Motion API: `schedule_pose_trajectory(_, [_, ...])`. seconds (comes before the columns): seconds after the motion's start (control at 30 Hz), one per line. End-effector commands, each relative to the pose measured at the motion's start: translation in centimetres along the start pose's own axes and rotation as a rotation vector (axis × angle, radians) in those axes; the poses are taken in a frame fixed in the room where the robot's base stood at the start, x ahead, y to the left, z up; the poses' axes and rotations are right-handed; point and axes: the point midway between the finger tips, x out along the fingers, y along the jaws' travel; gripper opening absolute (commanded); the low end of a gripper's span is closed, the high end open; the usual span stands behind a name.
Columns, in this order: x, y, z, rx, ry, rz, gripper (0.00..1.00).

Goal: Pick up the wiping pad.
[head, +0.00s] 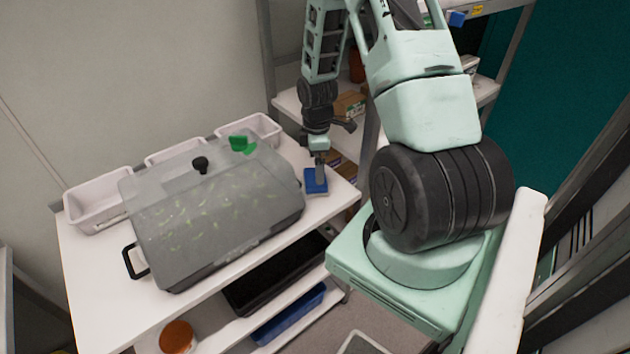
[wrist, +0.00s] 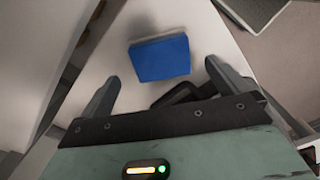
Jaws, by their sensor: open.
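The wiping pad (head: 315,182) is a small blue block near the right end of the white table top. My gripper (head: 320,158) is above it in the head view, pointing down, and partly hides it. In the wrist view the blue pad (wrist: 160,58) lies ahead of the fingertips, roughly midway across the span between them. My gripper (wrist: 158,85) is open there, with its two fingers spread wide and nothing held between them. I cannot tell the exact height between the fingertips and the pad.
A grey translucent lidded tray (head: 215,210) with a black knob fills the table's middle, left of the pad. A green object (head: 242,144) lies at its back. Pale bins (head: 97,200) line the wall side. A shelf rack (head: 290,101) stands behind my arm.

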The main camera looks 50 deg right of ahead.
Motion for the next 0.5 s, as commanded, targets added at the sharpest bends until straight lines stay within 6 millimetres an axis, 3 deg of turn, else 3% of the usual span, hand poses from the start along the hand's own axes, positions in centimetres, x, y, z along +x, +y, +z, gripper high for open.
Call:
schedule_pose_trajectory(0.27, [1.7, -0.1, -0.1, 0.0, -0.001, -0.001, 1.0])
schedule_pose_trajectory(0.5, [4.6, -0.2, -0.5, 0.0, -0.001, -0.003, 1.0])
